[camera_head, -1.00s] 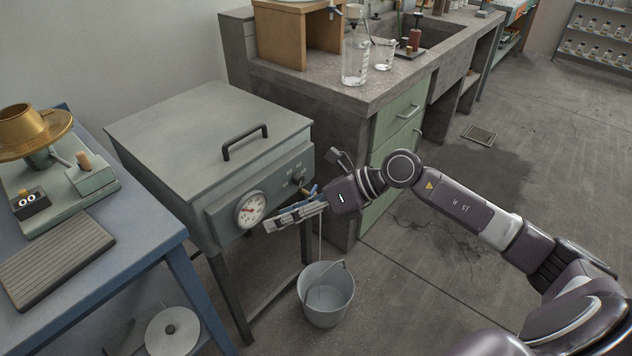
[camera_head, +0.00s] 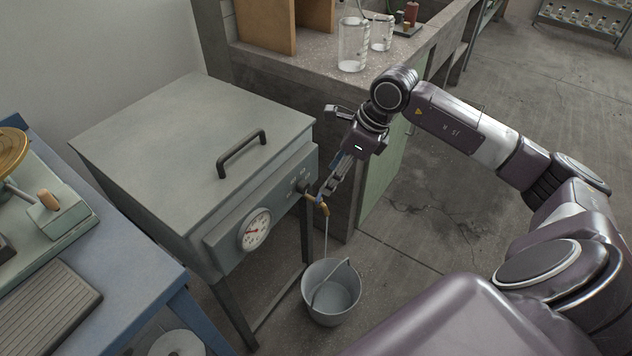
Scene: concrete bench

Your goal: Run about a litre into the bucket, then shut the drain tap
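The grey metal bucket (camera_head: 318,314) stands upright on the floor below the front of a grey tank (camera_head: 190,125). The brass drain tap (camera_head: 321,205) sticks out of the tank's front, right of a round dial gauge (camera_head: 255,230). A thin stream runs from the tap down into the bucket. I cannot make out the water level inside. My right gripper (camera_head: 328,188) is at the tap, its fingers pointing down beside the tap's upper part. A bit of blue shows by the fingers; whether they touch or grip the handle is unclear. My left gripper is not in view.
A stone-topped bench (camera_head: 310,65) with glass beakers (camera_head: 353,45) stands behind the tank. A blue table (camera_head: 125,270) with a scale is at left. Concrete floor right of the bucket is partly covered by my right arm.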

